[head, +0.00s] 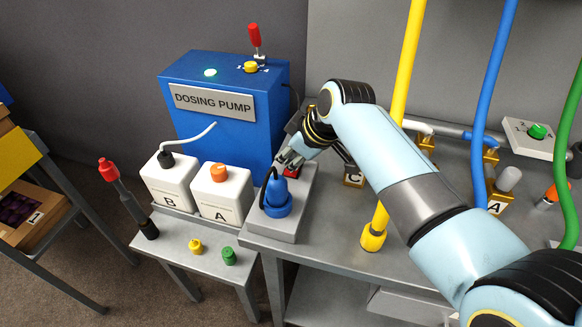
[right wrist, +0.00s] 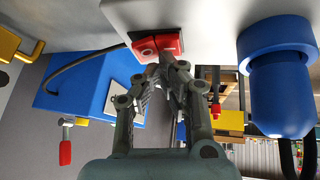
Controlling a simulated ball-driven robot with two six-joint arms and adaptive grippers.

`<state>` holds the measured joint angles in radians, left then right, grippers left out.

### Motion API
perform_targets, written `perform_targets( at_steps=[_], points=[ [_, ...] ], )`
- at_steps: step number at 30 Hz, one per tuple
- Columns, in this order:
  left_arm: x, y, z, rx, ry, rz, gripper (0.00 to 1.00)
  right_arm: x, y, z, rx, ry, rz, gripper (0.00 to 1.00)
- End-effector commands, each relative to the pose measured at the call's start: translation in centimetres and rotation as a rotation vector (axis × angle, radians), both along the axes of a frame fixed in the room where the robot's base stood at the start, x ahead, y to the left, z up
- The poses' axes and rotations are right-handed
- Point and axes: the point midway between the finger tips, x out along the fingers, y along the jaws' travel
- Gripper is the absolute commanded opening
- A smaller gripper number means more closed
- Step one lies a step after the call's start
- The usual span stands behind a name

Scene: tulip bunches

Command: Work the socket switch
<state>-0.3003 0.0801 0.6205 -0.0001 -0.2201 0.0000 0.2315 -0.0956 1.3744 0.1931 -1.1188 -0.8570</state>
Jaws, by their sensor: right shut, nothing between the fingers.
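The grey socket box (head: 283,222) stands on the bench's left corner, with a blue plug (head: 277,193) seated in it. Its red switch (head: 291,171) is partly hidden by my right gripper (head: 286,159) in the head view. In the right wrist view the red rocker switch (right wrist: 145,47) shows in a dark frame on the pale box face, with the blue plug (right wrist: 279,88) to the right. My right gripper (right wrist: 168,60) is shut and empty, its fingertips at the switch; whether they touch it I cannot tell. My left gripper is not in view.
The blue dosing pump (head: 222,125) stands behind, with a lit pale-green lamp. White canisters B (head: 168,183) and A (head: 222,192) stand left of the socket box. Yellow (head: 399,110), blue and green hoses rise from the bench at the right.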

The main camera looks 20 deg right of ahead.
Motion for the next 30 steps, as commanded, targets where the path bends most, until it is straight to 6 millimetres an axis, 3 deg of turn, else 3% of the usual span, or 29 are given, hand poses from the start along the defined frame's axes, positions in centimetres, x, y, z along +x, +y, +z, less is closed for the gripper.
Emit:
perform_targets(
  at_steps=[11, 23, 30],
  points=[
    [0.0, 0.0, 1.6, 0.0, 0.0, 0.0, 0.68, 0.5, -0.3, 1.6, 0.0, 0.0, 0.0, 0.0],
    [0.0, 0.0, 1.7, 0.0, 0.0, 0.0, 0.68, 0.6, -0.4, 1.8, 0.0, 0.0, 0.0, 0.0],
    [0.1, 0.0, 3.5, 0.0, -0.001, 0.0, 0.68, 1.2, -0.8, 3.8, 0.0, -0.001, 0.0, 0.0]
  ],
)
